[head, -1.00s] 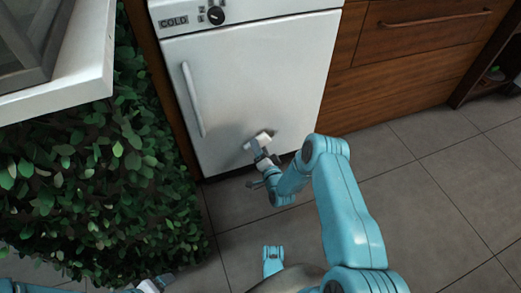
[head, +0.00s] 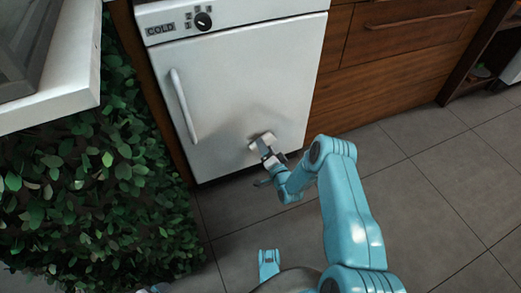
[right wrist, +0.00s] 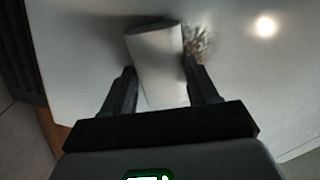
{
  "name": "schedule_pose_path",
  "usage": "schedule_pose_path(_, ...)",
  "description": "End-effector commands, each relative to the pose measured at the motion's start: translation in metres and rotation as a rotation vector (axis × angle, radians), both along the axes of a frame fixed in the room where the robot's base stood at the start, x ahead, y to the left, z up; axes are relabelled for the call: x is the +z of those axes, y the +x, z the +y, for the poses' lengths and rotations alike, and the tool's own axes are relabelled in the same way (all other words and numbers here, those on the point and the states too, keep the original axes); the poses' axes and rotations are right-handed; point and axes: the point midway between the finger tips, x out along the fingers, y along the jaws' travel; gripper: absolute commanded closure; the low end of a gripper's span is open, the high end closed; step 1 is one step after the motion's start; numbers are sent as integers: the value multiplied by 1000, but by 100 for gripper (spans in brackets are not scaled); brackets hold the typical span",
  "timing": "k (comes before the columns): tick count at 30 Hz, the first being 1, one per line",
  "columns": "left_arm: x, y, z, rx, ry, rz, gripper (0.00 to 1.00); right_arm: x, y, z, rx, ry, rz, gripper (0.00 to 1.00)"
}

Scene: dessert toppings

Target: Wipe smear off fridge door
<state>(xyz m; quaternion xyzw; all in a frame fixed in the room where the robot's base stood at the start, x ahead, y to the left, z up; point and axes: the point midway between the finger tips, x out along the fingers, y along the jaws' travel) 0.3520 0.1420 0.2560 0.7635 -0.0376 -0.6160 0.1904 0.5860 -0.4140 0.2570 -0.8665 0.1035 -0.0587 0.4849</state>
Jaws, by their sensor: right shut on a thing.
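The white fridge door (head: 225,85) is closed and fills the upper middle of the head view. My right gripper (head: 266,153) is at its lower right part, shut on a white block-like wiper (head: 260,141). In the right wrist view the wiper (right wrist: 157,62) sits between the two fingers (right wrist: 160,92), against or very close to the door (right wrist: 240,75). A brown speckled smear (right wrist: 199,43) shows on the door just right of the wiper, partly hidden by it. Only a sliver of my left gripper (head: 153,288) shows at the bottom edge; its jaws cannot be made out.
The door handle (head: 183,106) stands out on the door's left side, with a dial (head: 203,21) above. A leafy hedge (head: 100,190) is at the left under a pale ledge (head: 50,105). Wooden drawers (head: 390,60) flank the fridge on the right. The tiled floor (head: 430,200) is clear.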

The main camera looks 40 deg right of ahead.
Motion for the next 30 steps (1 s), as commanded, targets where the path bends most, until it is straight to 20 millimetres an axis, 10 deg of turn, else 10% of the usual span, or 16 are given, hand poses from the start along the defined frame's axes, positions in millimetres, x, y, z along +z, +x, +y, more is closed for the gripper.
schedule_pose_path(21,0,0,0,0,0,0,16,2,-12,-50,-3,-4,-3,71)
schedule_pose_path(30,2,0,0,0,0,0,16,1,-9,-35,0,-1,-2,71)
